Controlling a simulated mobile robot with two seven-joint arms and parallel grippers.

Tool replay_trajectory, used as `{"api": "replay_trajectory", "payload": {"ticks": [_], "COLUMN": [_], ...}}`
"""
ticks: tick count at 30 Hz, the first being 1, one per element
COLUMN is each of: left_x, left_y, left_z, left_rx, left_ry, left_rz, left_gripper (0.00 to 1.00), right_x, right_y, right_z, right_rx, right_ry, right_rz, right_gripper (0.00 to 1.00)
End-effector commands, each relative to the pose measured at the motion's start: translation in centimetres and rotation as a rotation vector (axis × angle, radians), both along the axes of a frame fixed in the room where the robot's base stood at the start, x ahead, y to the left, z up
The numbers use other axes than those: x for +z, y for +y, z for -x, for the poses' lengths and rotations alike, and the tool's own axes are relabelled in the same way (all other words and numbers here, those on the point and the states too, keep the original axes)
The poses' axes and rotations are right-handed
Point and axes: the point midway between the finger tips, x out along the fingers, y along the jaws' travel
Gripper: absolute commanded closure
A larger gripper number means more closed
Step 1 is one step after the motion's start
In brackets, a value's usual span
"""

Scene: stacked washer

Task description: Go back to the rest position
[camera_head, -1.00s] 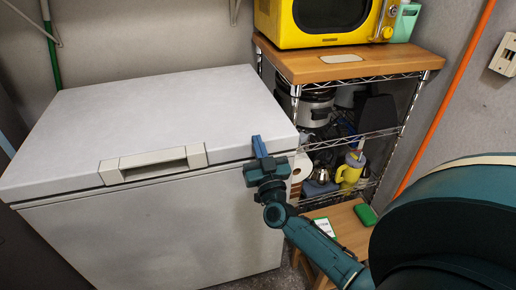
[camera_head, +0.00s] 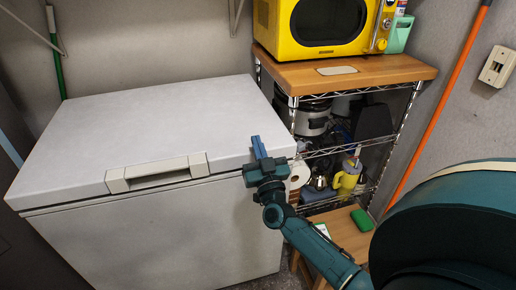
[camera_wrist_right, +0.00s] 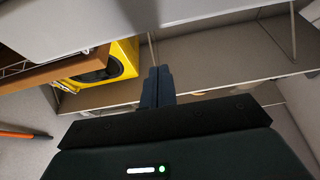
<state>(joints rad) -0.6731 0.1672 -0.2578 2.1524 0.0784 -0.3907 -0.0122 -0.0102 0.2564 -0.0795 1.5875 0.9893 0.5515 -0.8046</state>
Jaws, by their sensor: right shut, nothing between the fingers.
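My right gripper (camera_head: 258,147) is shut and empty, its blue fingers together and pointing up, in front of the right front corner of the white chest freezer (camera_head: 150,118) in the head view. Whether it touches the freezer I cannot tell. The freezer lid is closed, with its handle (camera_head: 158,172) on the front. In the right wrist view the shut fingers (camera_wrist_right: 157,84) show at the middle, with nothing between them. My left gripper is not in view.
A wire shelf with a wooden top (camera_head: 350,76) stands right of the freezer, carrying a yellow microwave (camera_head: 325,24). A wooden stool (camera_head: 345,232) with a green item (camera_head: 362,219) stands below. An orange pole (camera_head: 440,105) leans by the right wall.

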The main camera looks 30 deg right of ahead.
Motion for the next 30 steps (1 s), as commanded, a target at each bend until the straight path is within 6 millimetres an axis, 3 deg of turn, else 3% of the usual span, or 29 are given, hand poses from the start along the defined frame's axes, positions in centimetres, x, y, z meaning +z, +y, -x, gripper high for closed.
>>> {"api": "replay_trajectory", "payload": {"ticks": [1, 9, 15, 23, 26, 30], "left_x": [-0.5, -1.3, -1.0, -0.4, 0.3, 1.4], "left_y": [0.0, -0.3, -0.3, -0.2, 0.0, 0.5], "left_z": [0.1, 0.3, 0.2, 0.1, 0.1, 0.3], "left_rx": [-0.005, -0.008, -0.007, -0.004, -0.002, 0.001], "left_ry": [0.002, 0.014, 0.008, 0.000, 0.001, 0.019], "left_rz": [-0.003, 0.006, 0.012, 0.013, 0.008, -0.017], "left_gripper": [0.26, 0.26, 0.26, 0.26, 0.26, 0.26], "right_x": [-1.4, -2.9, -3.4, -3.4, -3.5, -5.0], "right_y": [0.6, 2.1, 2.6, 3.0, 5.0, 11.3], "right_z": [1.7, 6.8, 8.6, 8.9, 9.1, 11.1], "right_rx": [0.002, -0.002, -0.003, 0.007, 0.090, 0.330], "right_ry": [0.012, 0.002, -0.002, 0.004, 0.054, 0.261], "right_rz": [-0.002, 0.000, 0.002, 0.002, 0.007, 0.008], "right_gripper": [1.00, 1.00, 1.00, 1.00, 1.00, 1.00]}}
